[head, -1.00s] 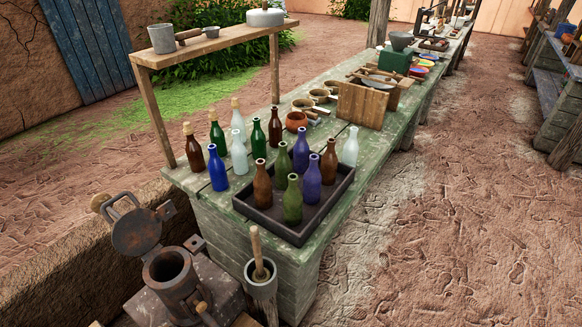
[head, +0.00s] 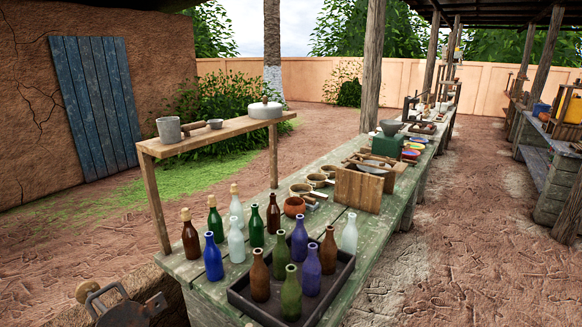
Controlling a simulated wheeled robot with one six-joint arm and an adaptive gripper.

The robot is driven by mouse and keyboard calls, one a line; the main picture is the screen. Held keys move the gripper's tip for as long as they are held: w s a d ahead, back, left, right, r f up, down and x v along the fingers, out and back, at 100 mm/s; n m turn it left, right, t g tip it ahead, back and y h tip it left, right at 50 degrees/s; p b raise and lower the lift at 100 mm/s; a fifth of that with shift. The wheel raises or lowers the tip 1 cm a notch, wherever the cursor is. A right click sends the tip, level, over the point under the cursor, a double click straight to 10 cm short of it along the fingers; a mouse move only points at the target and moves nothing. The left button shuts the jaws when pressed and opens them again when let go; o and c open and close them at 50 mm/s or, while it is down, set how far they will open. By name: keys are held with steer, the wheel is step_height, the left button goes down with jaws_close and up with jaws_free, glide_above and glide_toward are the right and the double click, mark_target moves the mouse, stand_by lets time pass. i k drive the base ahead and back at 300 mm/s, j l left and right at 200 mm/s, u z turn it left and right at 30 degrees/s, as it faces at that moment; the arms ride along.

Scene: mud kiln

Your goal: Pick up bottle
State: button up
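Several glass bottles stand upright at the near end of the green wooden table. In the dark tray (head: 330,301) stand a brown bottle (head: 260,278), a green bottle (head: 291,296), an olive bottle (head: 281,260), two purple bottles (head: 311,274) and another brown bottle (head: 328,253). Behind and left of the tray stand a blue bottle (head: 213,260), a corked brown bottle (head: 190,241), clear bottles (head: 236,246), green bottles (head: 256,230) and a dark red bottle (head: 273,217). A clear bottle (head: 349,236) stands at the tray's far right.
A wooden shelf (head: 215,137) on posts rises over the table's left edge, holding a metal cup (head: 169,130) and a lidded pot (head: 264,110). A wooden crate (head: 358,191) and clay bowl (head: 294,207) stand farther along. The dirt floor to the right is open.

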mark_target(350, 235)
steer(key=i+l+z, duration=0.1)
steer(key=i+l, duration=0.25)
steer(key=i+l+z, duration=0.1)
steer(key=i+l, duration=0.25)
steer(key=i, duration=0.15)
steer(key=i+l+z, duration=0.1)
steer(key=i+l, duration=0.2)
steer(key=i+l+z, duration=0.15)
steer(key=i, duration=0.4)
steer(key=l, duration=0.1)
